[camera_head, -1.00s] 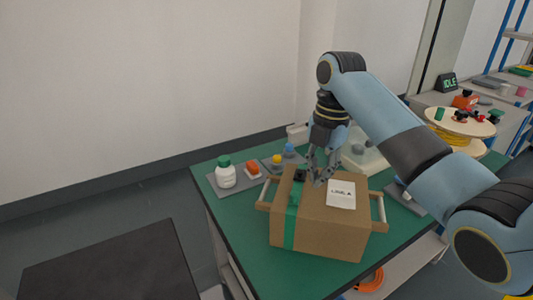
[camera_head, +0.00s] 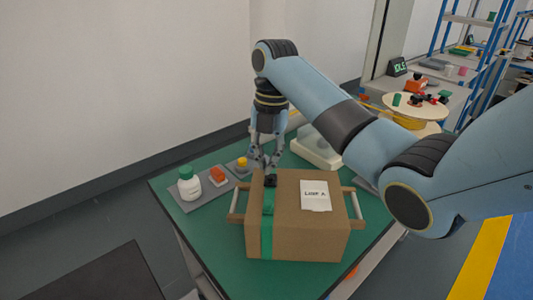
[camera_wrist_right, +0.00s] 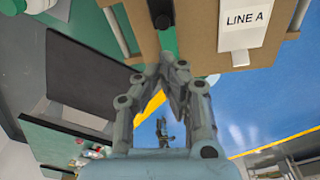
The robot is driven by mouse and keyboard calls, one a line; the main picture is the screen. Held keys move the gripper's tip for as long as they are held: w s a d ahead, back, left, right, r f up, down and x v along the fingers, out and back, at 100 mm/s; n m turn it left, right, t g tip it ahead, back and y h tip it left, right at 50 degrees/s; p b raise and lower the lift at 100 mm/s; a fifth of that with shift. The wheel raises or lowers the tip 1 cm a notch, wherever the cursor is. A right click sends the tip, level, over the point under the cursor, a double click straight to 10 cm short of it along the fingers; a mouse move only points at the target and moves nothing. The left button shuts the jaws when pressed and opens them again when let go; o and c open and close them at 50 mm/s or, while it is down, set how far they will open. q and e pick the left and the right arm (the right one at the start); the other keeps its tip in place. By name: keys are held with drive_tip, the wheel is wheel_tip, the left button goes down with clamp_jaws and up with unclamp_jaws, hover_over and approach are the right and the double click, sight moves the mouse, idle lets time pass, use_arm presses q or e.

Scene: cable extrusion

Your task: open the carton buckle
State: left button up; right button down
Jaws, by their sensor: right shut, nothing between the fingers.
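A brown carton (camera_head: 320,238) stands on the green table, with a white "LINE A" label (camera_head: 315,196) on top. A green strap (camera_head: 267,236) runs over its top and down its front. The black buckle (camera_head: 270,180) sits on the strap near the carton's back edge; it also shows at the top of the right wrist view (camera_wrist_right: 161,12). My right gripper (camera_head: 265,163) is shut and empty, just above and behind the buckle. Its fingertips (camera_wrist_right: 165,68) look apart from the buckle in the wrist view. My left gripper is not in view.
A white bottle with a green cap (camera_head: 189,184) and an orange-red item (camera_head: 217,175) stand to the left on a grey mat. A pale tray (camera_head: 316,150) stands behind the carton. The table is clear at front left.

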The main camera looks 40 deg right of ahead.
sight(270, 177)
drive_tip(key=f, duration=0.5)
drive_tip(key=shift+s+a+f, duration=0.1)
drive_tip(key=shift+a+f, duration=0.1)
drive_tip(key=shift+a, duration=0.1)
drive_tip(key=shift+f, duration=0.4)
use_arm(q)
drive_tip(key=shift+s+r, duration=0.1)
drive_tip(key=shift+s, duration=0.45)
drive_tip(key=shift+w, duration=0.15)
use_arm(e)
drive_tip(key=shift+r+p, duration=0.25)
drive_tip(key=shift+p, duration=0.15)
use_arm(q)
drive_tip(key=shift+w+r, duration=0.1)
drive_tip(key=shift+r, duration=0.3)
